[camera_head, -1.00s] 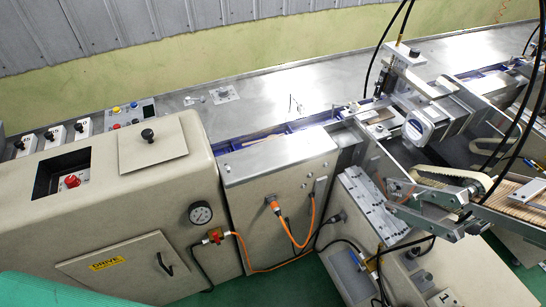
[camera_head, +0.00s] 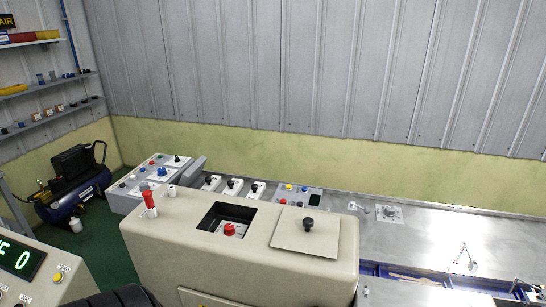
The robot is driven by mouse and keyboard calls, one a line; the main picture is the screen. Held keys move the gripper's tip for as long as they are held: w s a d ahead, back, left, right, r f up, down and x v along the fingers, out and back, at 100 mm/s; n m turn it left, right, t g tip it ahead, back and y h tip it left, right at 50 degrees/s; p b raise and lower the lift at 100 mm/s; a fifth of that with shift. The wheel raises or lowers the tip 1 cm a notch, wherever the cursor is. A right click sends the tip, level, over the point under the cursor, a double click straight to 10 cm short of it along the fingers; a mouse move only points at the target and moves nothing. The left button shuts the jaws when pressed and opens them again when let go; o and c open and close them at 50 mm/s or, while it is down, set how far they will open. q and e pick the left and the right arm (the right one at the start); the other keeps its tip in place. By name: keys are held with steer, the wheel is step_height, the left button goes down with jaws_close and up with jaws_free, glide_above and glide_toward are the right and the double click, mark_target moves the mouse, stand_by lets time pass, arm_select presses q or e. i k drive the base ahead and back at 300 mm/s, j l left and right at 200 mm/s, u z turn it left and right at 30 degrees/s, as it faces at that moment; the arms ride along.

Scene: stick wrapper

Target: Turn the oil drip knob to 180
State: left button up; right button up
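No knob in view carries a label that I can read as oil drip, so I cannot tell which one it is. A red knob (camera_head: 229,229) sits in a dark square recess on top of the beige machine housing (camera_head: 170,250). A black knob (camera_head: 308,224) stands on a square beige plate to its right. Several small black knobs on white boxes (camera_head: 231,187) stand in a row behind the housing. Neither of my grippers is in view.
A control box (camera_head: 158,172) with coloured buttons stands at the back left, and a button panel (camera_head: 297,194) behind the housing. A digital display (camera_head: 20,258) is at lower left. A blue compressor (camera_head: 75,195) stands by the wall. The metal table (camera_head: 440,235) is at right.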

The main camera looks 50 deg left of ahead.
mark_target(230, 230)
steer(key=u, duration=1.8)
steer(key=l+z, duration=0.3)
